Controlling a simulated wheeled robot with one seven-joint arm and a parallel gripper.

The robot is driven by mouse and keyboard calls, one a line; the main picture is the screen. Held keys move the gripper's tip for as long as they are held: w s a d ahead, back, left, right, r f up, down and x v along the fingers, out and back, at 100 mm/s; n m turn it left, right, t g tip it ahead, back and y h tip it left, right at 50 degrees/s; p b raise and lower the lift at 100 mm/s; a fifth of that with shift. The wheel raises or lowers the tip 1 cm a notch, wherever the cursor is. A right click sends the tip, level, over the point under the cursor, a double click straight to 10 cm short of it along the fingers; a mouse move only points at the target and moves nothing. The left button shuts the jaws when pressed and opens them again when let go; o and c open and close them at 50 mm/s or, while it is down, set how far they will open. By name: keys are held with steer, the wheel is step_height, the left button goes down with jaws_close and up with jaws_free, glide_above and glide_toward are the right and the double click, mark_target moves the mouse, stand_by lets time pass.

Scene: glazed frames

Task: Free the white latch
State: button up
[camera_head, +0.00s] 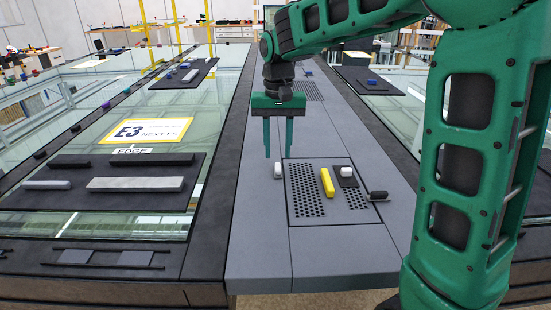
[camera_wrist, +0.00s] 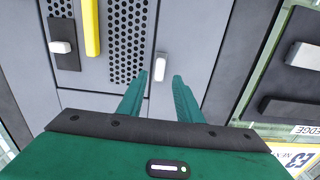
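My gripper (camera_head: 278,151) points down above the grey deck, its two green fingers apart with nothing between them. In the wrist view, the open gripper (camera_wrist: 160,77) has a small white latch-like piece (camera_wrist: 160,67) just beyond and between its fingertips. In the head view, this white piece (camera_head: 278,171) sits at the left edge of a perforated panel (camera_head: 308,192), below the fingertips. A second white piece (camera_head: 346,171) sits on a black plate on the panel; it also shows in the wrist view (camera_wrist: 61,47). I cannot tell for certain which is the latch.
A yellow bar (camera_head: 327,182) lies on the panel between the white pieces. A black knob (camera_head: 378,195) is at the panel's right edge. Left, a dark board with grey bars (camera_head: 135,184) lies on glass beside a yellow-framed sign (camera_head: 147,131). The deck in front is clear.

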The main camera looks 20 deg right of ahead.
mark_target(278, 165)
step_height(278, 165, up, 7)
steer(key=shift+f, duration=0.15)
stand_by(0.5)
